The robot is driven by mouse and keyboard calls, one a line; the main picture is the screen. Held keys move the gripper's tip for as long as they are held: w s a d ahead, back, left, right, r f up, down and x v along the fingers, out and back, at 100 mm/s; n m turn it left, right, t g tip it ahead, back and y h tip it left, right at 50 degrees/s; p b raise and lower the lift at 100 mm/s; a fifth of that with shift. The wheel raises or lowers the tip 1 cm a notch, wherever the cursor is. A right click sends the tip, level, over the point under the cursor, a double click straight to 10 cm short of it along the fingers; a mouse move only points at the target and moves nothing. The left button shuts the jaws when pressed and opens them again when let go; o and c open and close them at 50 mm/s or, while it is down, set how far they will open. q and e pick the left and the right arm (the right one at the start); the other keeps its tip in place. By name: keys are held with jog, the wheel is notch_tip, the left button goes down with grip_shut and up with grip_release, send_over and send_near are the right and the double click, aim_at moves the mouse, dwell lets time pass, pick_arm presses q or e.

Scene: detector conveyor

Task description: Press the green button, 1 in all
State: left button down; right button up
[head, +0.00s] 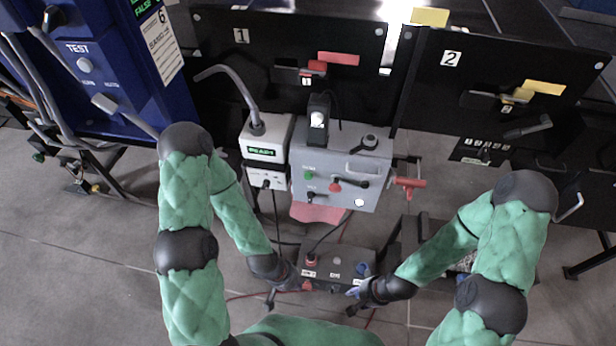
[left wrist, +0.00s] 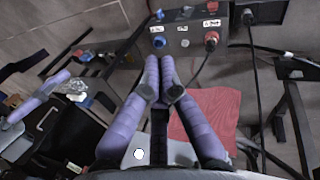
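A small green button (head: 309,175) sits on the sloped face of a grey control box (head: 352,165), left of a red knob (head: 335,186). No gripper is near it. My left gripper (head: 284,290) is low, at the left side of a dark connector box (head: 322,262). In the left wrist view its purple fingers (left wrist: 159,62) are together and empty, close to that dark box (left wrist: 230,12). My right gripper (head: 356,299) is at the right side of the dark box. It also shows in the left wrist view (left wrist: 35,103), where its opening is unclear. The green button is not visible there.
A white device with a green display (head: 264,150) stands left of the grey box. Black panels numbered 1 (head: 240,36) and 2 (head: 450,58) stand behind. A blue test cabinet (head: 130,70) is at upper left. A red cloth (head: 318,212) and cables hang below the grey box.

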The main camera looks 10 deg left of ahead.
aim_at(308, 177)
dwell(0.8)
pick_arm(q)
jog(key=w+a+r+n+t+h, duration=0.1)
jog(key=w+r+n+t, duration=0.3)
jog(key=w+r, duration=0.3)
jog(key=w+a+r+n+t+h, duration=0.1)
jog(key=w+r+n+t, duration=0.4)
jog(key=w, duration=0.7)
notch_tip(308, 177, up, 2)
jog(key=shift+a+r+n, duration=0.2)
jog(key=shift+a+n, duration=0.05)
jog(key=shift+n, duration=0.35)
jog(key=w, duration=0.8)
jog(key=shift+w+b, duration=0.3)
jog(key=shift+w, duration=0.05)
jog(key=shift+w, duration=0.1)
